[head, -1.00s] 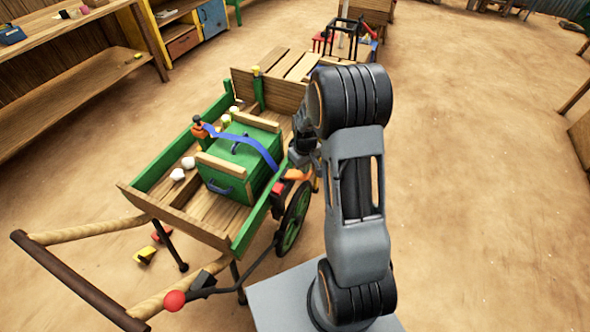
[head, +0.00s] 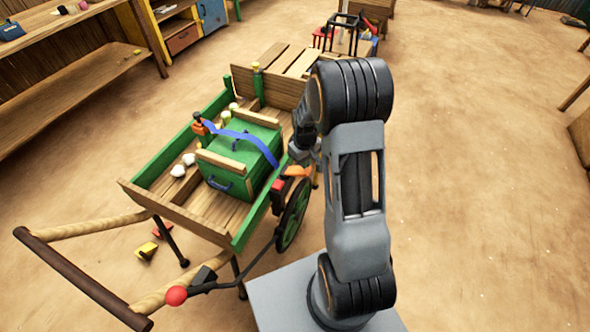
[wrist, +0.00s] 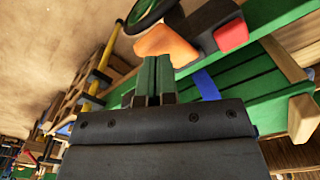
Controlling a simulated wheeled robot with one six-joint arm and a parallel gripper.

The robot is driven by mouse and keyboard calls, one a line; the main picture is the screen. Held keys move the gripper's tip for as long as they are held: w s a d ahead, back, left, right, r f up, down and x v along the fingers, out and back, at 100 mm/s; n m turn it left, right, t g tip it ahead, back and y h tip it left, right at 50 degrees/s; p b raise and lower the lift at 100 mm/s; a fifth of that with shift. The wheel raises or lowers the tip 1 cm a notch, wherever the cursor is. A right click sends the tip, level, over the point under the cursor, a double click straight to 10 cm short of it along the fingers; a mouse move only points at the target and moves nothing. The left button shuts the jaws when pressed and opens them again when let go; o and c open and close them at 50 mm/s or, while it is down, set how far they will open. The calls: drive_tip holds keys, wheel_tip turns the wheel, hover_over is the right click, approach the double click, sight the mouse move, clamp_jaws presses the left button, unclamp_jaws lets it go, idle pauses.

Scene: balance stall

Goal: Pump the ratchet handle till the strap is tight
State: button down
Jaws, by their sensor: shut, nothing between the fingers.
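The ratchet's orange handle (head: 297,171) sticks out at the near right side of the green-sided cart, beside the wheel. In the wrist view the orange handle (wrist: 166,44) lies just beyond my fingertips, with a dark part and a red block (wrist: 231,34) beside it. The blue strap (head: 247,137) runs over the green chest (head: 228,176) and down toward the ratchet; it also shows in the wrist view (wrist: 206,84). My gripper (wrist: 152,60) is shut and empty, its green fingers together close to the handle. I cannot tell whether they touch it. The arm partly hides the gripper in the head view.
The cart's wheel (head: 292,216) and green side rail (head: 250,216) are close to the ratchet. A red-knobbed lever (head: 177,295) sticks out at the front. White lumps (head: 178,170) lie in the cart bed. The floor to the right is open.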

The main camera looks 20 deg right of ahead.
sight(304, 173)
drive_tip(key=shift+f+b, duration=2.1)
drive_tip(key=shift+f, duration=0.95)
drive_tip(key=shift+r, duration=0.2)
drive_tip(key=shift+r+p, duration=2.4)
drive_tip(key=shift+r, duration=0.65)
drive_tip(key=shift+f, duration=0.25)
drive_tip(key=shift+f+b, duration=2.5)
drive_tip(key=shift+f, duration=0.6)
drive_tip(key=shift+r+p, duration=2.55)
drive_tip(key=shift+r, duration=0.8)
drive_tip(key=shift+r, duration=0.1)
